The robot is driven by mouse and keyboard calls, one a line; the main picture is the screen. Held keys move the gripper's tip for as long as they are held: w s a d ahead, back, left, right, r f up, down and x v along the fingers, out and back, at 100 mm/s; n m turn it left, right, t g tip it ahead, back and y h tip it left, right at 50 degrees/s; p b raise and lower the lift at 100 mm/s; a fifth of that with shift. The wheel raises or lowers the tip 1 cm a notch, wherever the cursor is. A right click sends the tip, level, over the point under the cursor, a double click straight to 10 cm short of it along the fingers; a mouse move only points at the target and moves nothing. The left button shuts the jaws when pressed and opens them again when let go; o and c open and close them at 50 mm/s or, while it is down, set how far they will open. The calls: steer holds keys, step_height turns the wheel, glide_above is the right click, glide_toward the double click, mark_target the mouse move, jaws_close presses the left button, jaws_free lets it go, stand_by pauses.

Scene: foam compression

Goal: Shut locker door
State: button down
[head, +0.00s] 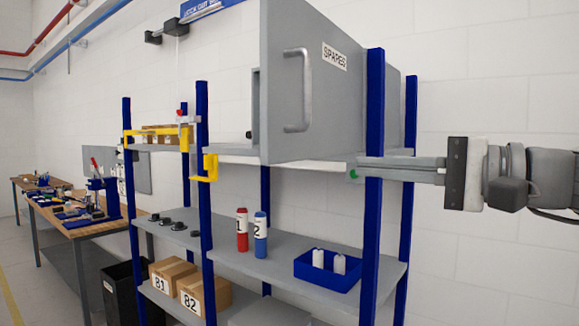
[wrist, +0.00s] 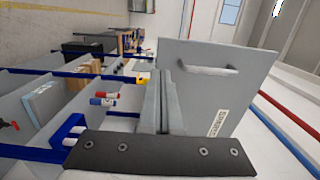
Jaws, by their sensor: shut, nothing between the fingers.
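The grey locker door (head: 325,110) carries a SPARES label and a bar handle (head: 297,90). It stands swung out from the locker (head: 255,105), its free edge toward the left. In the wrist view the door (wrist: 225,95) with its handle (wrist: 208,70) rises to the right of my fingers. My gripper (head: 352,170) reaches in from the right, below the door's right-hand side, partly hidden at the blue post. In the wrist view my gripper (wrist: 163,75) has its fingers together, empty. I cannot tell whether it touches the door.
Blue posts (head: 374,230) frame the rack close to my gripper. The lower shelf (head: 300,262) holds a red bottle (head: 242,230), a blue bottle (head: 260,233) and a blue bin (head: 328,268). Boxes (head: 205,294) stand below. A yellow bracket (head: 207,168) sits on the left post.

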mark_target(276, 161)
steer(key=p+x, duration=0.2)
steer(key=x, duration=1)
steer(key=shift+p, duration=0.35)
steer(key=shift+w+a, duration=0.2)
steer(key=shift+a, duration=0.1)
